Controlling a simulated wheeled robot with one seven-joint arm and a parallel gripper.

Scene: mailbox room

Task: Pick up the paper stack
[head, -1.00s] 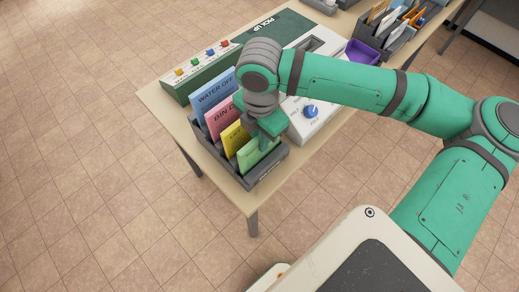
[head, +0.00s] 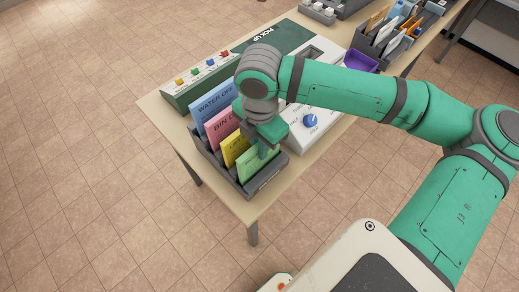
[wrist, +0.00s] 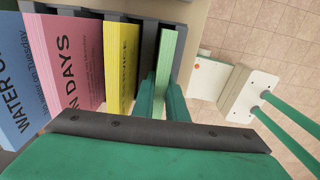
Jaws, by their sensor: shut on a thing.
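Several coloured paper stacks stand upright in slots of a dark grey rack (head: 262,183) at the table's near left corner: blue (head: 214,101), pink (head: 221,125), yellow (head: 235,147) and green (head: 252,165). The green stack stands in the front slot, at the end of the rack. My gripper (head: 266,146) is over the front of the rack with its fingers down at the green stack. In the wrist view the two teal fingers (wrist: 163,95) are shut on the green paper stack (wrist: 166,58), one on each side. The stack's lower part is hidden in the rack.
The yellow stack (wrist: 120,60) is close beside the fingers. A white panel with a blue knob (head: 309,121) lies right of the rack. A green unit with coloured buttons (head: 210,70) is behind. A purple tray (head: 361,56) and another organiser (head: 385,42) stand farther right.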

